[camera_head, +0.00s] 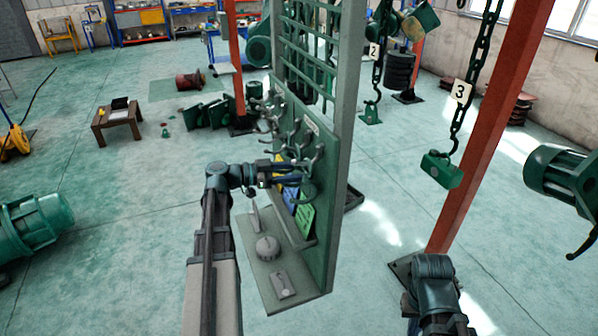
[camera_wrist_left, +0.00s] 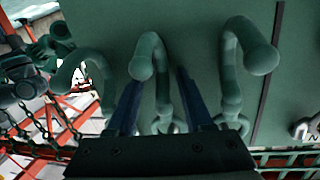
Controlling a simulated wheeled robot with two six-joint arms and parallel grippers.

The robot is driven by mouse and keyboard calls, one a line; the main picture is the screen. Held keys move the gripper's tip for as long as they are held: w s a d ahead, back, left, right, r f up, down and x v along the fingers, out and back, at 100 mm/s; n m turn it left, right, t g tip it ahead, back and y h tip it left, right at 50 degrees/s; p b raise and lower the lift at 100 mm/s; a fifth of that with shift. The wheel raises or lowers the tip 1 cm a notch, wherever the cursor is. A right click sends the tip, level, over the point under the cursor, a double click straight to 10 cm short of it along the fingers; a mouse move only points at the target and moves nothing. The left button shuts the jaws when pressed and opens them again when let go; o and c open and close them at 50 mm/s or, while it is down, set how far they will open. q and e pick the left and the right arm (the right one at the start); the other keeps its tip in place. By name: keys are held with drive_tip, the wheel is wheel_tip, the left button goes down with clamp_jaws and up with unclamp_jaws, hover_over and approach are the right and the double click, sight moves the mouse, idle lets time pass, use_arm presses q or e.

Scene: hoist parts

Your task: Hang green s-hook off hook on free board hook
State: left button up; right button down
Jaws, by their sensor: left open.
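The upright green board (camera_head: 335,150) carries a row of grey-green curved hooks (camera_head: 298,148) on its left face. My left gripper (camera_head: 302,172) is at the board, just below the hooks at its near end. In the left wrist view, my left gripper (camera_wrist_left: 158,88) is open, with its dark blue fingers on either side of a green curved hook (camera_wrist_left: 149,62). Other curved hooks stand to the left (camera_wrist_left: 78,78) and right (camera_wrist_left: 250,52) of it. I cannot tell which piece is the loose s-hook and which are fixed board hooks. My right gripper is out of view.
Blue and yellow-green cards (camera_head: 306,218) are on the lower board, above a grey base plate (camera_head: 268,270). A chain numbered 3 holds a green block (camera_head: 442,168) to the right. A red post (camera_head: 480,130) stands beside it.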

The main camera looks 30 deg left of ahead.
use_arm(q)
drive_tip(key=shift+a, duration=0.15)
drive_tip(key=shift+s+a, duration=0.15)
drive_tip(key=shift+a, duration=0.15)
drive_tip(key=p+v, duration=0.1)
drive_tip(key=v, duration=1.2)
drive_tip(key=shift+s, duration=0.15)
